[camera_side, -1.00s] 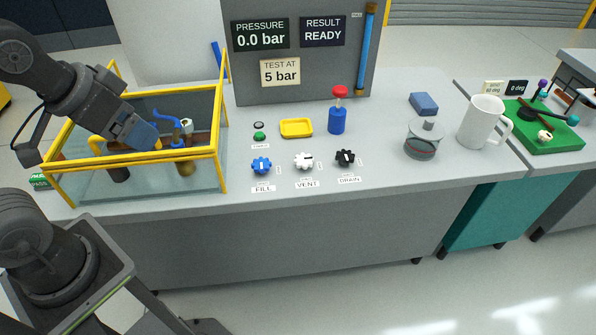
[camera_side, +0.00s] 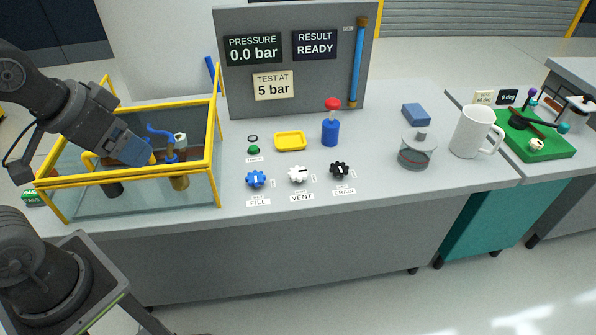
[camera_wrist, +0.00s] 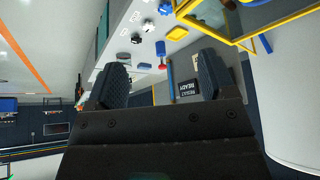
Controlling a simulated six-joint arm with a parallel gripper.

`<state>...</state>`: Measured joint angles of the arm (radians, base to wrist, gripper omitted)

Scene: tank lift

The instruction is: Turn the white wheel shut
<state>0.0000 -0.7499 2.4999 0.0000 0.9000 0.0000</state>
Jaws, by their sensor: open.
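The white wheel (camera_side: 298,174) sits on the bench top above the VENT label, between the blue FILL wheel (camera_side: 256,179) and the black DRAIN wheel (camera_side: 340,169). A dark mark runs across its top toward the right. In the wrist view the white wheel (camera_wrist: 148,25) is small, near the top. My gripper (camera_side: 140,152) is over the yellow-framed glass tank (camera_side: 140,176), well left of the white wheel. In the wrist view my gripper (camera_wrist: 160,85) has its two dark fingers wide apart with nothing between them.
The tank's yellow rails surround the area under my gripper. A yellow tray (camera_side: 290,141), a green button (camera_side: 253,150) and a blue bottle with a red top (camera_side: 331,125) stand behind the wheels. A grey panel reads 0.0 bar and READY. The bench front strip is clear.

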